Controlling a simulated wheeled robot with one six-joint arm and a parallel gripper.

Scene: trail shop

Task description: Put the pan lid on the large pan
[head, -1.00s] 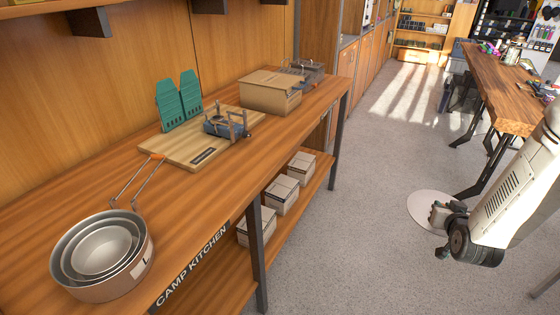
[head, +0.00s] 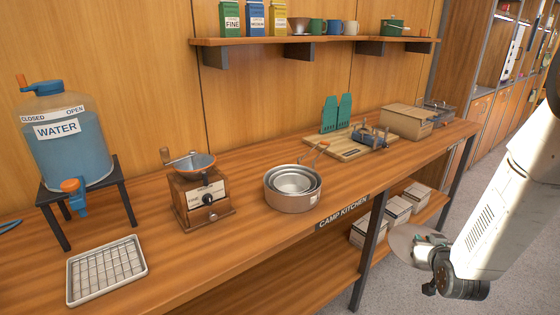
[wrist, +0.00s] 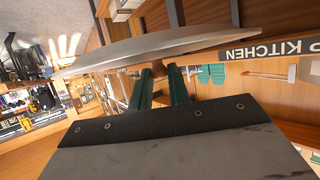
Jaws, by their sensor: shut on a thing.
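The large pan (head: 287,203) stands on the wooden counter in the middle of the head view, with smaller pans (head: 293,184) nested inside it. Its wire handle points back and to the right. The pan lid (head: 402,246) is a pale grey disc in my gripper (head: 420,243), right of the counter's front edge and apart from the pan. In the wrist view, my gripper's green fingers (wrist: 160,84) are shut on the lid's small knob, and the lid (wrist: 150,49) shows nearly edge-on. In the head view my gripper partly hides the lid.
Left of the pan stand a coffee grinder (head: 200,195), a wire-racked tray (head: 105,270) and a water tank (head: 70,145) on a stand. To the right are a cutting board (head: 340,147) and a cardboard box (head: 406,121). A shelf (head: 320,41) hangs above. Counter space before the pan is narrow.

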